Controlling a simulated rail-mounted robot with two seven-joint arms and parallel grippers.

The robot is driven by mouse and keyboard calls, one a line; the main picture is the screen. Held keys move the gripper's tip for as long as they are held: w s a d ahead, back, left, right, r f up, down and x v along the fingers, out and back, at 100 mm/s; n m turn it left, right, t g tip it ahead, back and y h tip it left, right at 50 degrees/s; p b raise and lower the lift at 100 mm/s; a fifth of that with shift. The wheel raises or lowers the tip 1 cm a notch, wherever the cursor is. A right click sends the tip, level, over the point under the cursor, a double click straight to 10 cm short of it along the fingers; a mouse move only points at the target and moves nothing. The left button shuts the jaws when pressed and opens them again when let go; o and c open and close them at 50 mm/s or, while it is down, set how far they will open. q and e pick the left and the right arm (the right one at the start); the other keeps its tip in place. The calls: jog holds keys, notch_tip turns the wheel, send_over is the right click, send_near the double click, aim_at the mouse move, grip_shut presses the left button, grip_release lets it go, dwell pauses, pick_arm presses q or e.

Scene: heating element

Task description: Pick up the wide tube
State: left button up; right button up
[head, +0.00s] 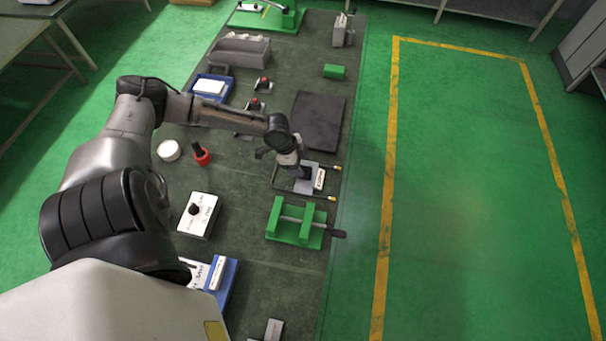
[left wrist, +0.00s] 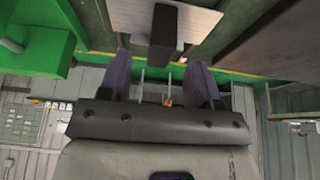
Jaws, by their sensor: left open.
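A thin, dark U-shaped tube (head: 274,181) with brass-coloured ends lies on the dark bench in the head view, around a metal plate with a white label (head: 319,179). It is the likely wide tube. My left gripper (head: 299,171) is low over the plate, inside the tube's outline. In the left wrist view its two purple-grey fingers (left wrist: 159,72) stand apart, with nothing clearly held between them. A dark block (left wrist: 164,35) on a light metal plate (left wrist: 200,22) shows just past the fingertips. I cannot tell whether the fingers touch anything. My right gripper is out of view.
A green vise (head: 295,224) stands close in front of the tube. A black mat (head: 318,121) lies behind it. A red-based item (head: 201,157), a white roll (head: 169,150) and a white box with a black knob (head: 200,213) are to the left. The floor right of the bench is clear.

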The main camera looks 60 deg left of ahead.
aim_at(303, 168)
pick_arm(q)
jog(key=shift+x, duration=2.55)
grip_shut()
